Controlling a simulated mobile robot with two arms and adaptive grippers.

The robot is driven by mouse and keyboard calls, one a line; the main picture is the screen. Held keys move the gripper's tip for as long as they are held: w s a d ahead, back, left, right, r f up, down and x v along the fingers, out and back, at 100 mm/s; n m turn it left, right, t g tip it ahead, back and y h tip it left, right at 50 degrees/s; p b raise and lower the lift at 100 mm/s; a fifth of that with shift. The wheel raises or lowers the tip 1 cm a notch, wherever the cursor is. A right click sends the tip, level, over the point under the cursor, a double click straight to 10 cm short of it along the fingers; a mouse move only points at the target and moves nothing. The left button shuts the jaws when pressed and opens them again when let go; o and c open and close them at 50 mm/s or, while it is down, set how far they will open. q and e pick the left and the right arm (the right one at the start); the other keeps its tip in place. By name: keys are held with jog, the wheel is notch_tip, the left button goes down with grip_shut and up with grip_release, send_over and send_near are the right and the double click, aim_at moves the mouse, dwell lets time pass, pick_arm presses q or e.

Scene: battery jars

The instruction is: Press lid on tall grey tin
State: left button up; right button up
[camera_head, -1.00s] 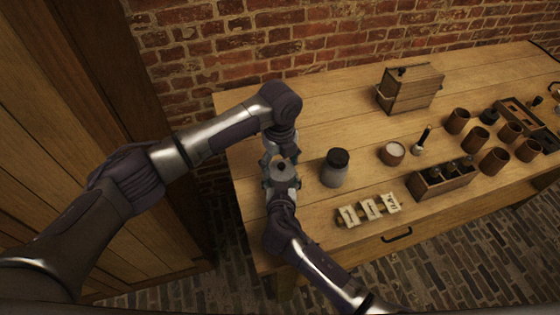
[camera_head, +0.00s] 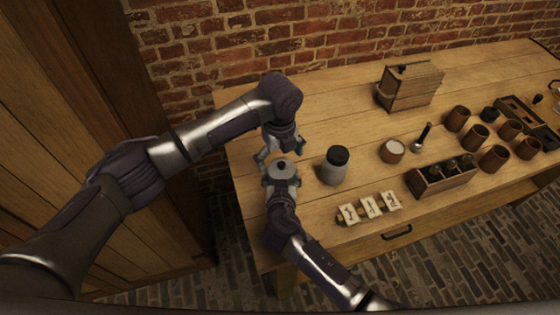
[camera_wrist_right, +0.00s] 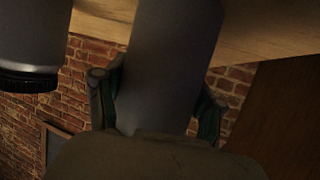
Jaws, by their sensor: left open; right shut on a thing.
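The tall grey tin (camera_head: 278,177) is near the left end of the workbench. A round grey lid (camera_head: 282,168) with a dark knob shows at its top; whether it is seated all the way I cannot tell. My right gripper (camera_head: 282,181) is shut on the tin. In the right wrist view the tin's grey side (camera_wrist_right: 168,65) stands between the two fingers (camera_wrist_right: 155,105); its top is out of that view. My left gripper (camera_head: 281,153) is open and empty, just behind and above the lid, its fingers apart from it.
A grey jar with a black lid (camera_head: 334,169) stands close to the right; it also shows in the right wrist view (camera_wrist_right: 30,45). White cards (camera_head: 370,207), a bottle rack (camera_head: 440,180), a white-topped pot (camera_head: 392,151), several brown cups (camera_head: 476,138) and a wooden box (camera_head: 408,88) are farther right.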

pick_arm(q)
notch_tip(320, 180, up, 10)
jog(key=shift+r, duration=0.15)
pick_arm(e)
jog(key=o, duration=1.8)
jog(key=shift+c, duration=0.2)
jog(key=v, duration=1.2)
jog(key=shift+f, duration=0.1)
